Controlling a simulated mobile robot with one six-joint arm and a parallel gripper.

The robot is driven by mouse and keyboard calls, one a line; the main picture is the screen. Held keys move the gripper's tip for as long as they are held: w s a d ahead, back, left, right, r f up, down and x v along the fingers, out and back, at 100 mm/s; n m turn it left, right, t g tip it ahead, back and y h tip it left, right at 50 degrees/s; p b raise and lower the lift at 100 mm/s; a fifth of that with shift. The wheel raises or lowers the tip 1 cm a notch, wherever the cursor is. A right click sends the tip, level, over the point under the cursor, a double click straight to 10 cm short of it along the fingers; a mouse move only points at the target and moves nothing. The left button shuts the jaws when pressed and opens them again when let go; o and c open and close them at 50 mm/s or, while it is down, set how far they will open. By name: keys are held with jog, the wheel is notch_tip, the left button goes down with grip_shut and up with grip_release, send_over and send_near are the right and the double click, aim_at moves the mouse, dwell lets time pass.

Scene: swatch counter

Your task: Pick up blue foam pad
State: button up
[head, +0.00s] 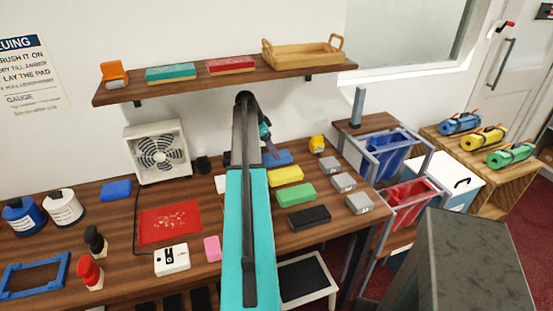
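A blue foam pad (280,158) lies at the back of the wooden table, behind a yellow pad. Its left part is hidden by my arm and gripper. My gripper (271,151) points down at the pad's left part, close above or touching it; I cannot tell which. Its fingers are too small and partly hidden, so whether it is open or shut does not show. Another blue block (116,190) lies at the left of the table, left of the fan.
Yellow (286,175), green (295,194) and black (303,217) pads lie in front of the blue pad. Grey blocks (343,182) and a small yellow object (317,144) are to the right. A shelf (200,83) overhangs behind; a fan (157,152) stands left.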

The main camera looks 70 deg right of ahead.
jog(key=shift+p+x, duration=1.1)
jog(key=shift+x, duration=1.35)
jog(key=c, duration=1.1)
